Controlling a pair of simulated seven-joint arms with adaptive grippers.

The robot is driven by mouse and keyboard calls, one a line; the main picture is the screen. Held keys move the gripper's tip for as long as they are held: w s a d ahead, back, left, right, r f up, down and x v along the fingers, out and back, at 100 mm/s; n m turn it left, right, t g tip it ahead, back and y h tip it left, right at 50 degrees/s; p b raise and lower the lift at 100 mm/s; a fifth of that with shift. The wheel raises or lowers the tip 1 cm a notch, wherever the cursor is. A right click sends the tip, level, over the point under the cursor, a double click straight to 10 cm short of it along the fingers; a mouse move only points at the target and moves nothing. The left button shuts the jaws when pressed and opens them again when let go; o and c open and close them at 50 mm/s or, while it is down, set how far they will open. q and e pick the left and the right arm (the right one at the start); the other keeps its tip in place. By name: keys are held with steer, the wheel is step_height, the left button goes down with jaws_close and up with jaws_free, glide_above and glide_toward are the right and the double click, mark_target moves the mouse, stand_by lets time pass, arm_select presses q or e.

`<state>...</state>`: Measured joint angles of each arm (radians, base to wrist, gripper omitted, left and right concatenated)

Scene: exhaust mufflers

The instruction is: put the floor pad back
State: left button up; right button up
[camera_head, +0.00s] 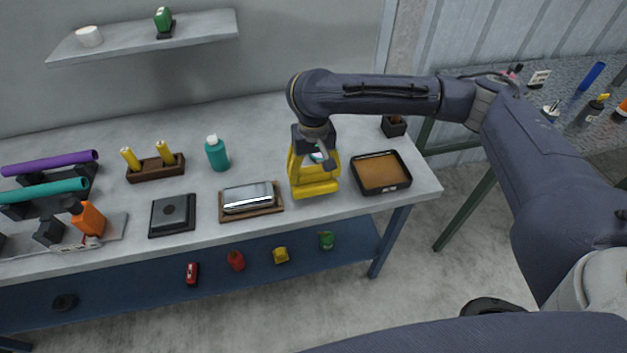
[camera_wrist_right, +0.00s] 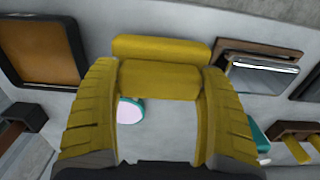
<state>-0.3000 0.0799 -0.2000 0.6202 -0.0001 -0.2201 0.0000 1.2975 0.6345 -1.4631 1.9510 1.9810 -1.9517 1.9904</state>
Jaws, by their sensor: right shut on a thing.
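My right gripper (camera_head: 314,174) has yellow ridged fingers and is over the front right part of the workbench. It is shut on a yellow block (camera_head: 316,189), which also shows between and beyond the fingertips in the right wrist view (camera_wrist_right: 160,80). The block has a second rounded yellow bar along its far side in that view. I cannot tell whether the block touches the bench, or for certain that it is the floor pad. A black-rimmed tray with a brown inside (camera_head: 381,172) stands just right of the gripper. My left gripper is not in view.
A silver box on a brown board (camera_head: 250,200) lies left of the gripper. A teal bottle (camera_head: 217,153), a black square plate (camera_head: 172,214) and a wooden holder with yellow pegs (camera_head: 156,168) are farther left. A small white-and-teal thing (camera_wrist_right: 131,110) sits behind the gripper.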

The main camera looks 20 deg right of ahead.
mark_target(313, 181)
steer(key=shift+f, duration=1.85)
steer(key=shift+f, duration=0.1)
steer(key=o, duration=1.1)
steer(key=shift+r, duration=6.1)
steer(key=shift+a, duration=0.15)
